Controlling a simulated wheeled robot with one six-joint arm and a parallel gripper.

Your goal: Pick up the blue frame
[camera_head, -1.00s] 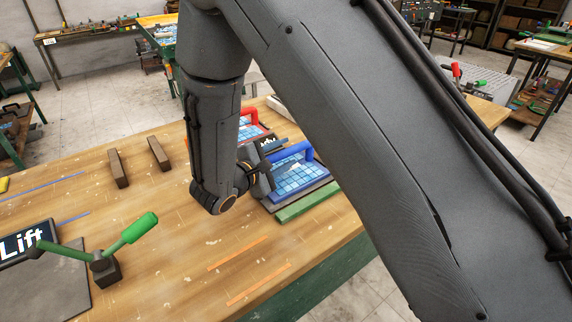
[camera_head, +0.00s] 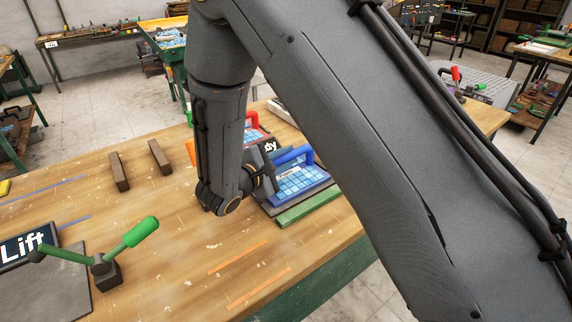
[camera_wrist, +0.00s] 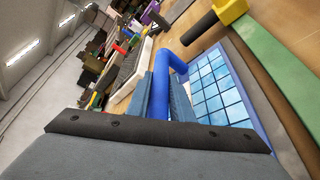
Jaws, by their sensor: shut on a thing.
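The blue frame (camera_head: 318,176) holds a grid of light blue tiles and has a raised blue handle. It is at the right part of the wooden table, beside a green strip. My gripper (camera_head: 272,172) is at its left side, partly hidden by my own arm. In the wrist view, the blue handle (camera_wrist: 166,92) passes between the two fingers of my gripper (camera_wrist: 163,98), which are shut on it. The tiled face of the blue frame (camera_wrist: 212,85) lies to the right of the fingers. Whether the frame touches the table cannot be told.
A red-handled frame (camera_head: 254,134) and a dark sign are just behind the blue frame. Two brown blocks (camera_head: 118,171) stand at left-centre. A green-handled lever (camera_head: 105,268) and a "Lift" sign (camera_head: 28,244) are at front left. The table middle is mostly clear.

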